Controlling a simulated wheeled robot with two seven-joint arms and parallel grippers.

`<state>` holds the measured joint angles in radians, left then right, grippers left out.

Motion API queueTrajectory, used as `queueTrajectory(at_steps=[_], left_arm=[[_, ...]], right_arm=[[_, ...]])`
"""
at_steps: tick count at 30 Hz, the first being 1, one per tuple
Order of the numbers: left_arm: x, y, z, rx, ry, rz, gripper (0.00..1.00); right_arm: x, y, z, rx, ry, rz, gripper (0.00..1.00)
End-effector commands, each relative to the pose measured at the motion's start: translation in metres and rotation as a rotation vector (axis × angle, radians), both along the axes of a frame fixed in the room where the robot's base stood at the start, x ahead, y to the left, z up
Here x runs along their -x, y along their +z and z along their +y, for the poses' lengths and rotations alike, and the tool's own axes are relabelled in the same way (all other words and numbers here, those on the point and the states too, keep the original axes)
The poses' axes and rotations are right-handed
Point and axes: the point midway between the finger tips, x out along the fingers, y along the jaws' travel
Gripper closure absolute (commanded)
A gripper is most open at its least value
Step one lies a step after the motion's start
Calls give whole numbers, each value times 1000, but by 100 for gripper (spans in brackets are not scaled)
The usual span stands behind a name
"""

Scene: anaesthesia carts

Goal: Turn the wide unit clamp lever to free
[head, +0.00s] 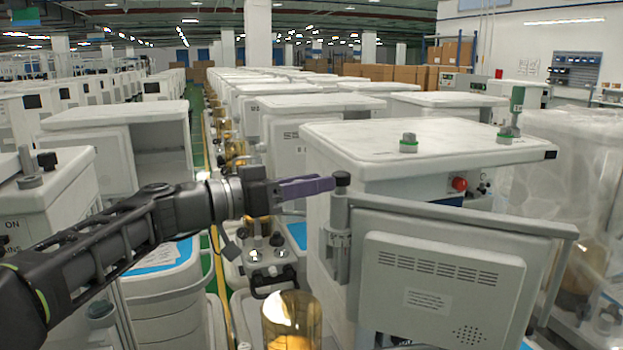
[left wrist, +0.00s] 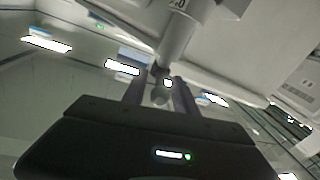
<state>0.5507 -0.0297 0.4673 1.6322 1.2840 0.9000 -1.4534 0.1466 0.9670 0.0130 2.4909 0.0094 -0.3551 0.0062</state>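The wide unit (head: 445,290) is a large pale panel with vents, hung on a rail from a grey upright clamp post (head: 338,225) at the cart's front left corner. A dark knob (head: 342,179) tops the post. In the left wrist view a grey post (left wrist: 182,38) comes down from the top, with a small rounded knob end (left wrist: 160,95) between the fingers. My left gripper (head: 333,184) reaches in from the left, its purple fingers at the dark knob. The fingers look apart with slight gaps beside the knob end; contact is unclear. My right gripper is not in view.
The cart top (head: 425,140) carries a grey-green knob (head: 408,143) and a green-topped fitting (head: 512,112). A red button (head: 459,184) sits on its front. An amber canister (head: 291,320) stands below my arm. Other carts crowd the left and back.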

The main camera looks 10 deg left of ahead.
Motion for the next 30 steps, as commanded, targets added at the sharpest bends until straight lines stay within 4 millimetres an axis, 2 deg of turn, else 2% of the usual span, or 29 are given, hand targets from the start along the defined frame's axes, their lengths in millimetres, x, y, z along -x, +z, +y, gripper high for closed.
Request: queueTrajectory(at_steps=[4,17,30], left_arm=[[0,0,0,0,0,0,66],[0,0,0,0,0,0,100],[0,0,1,0,1,0,100]], right_arm=[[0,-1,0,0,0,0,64],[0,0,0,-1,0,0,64],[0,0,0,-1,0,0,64]])
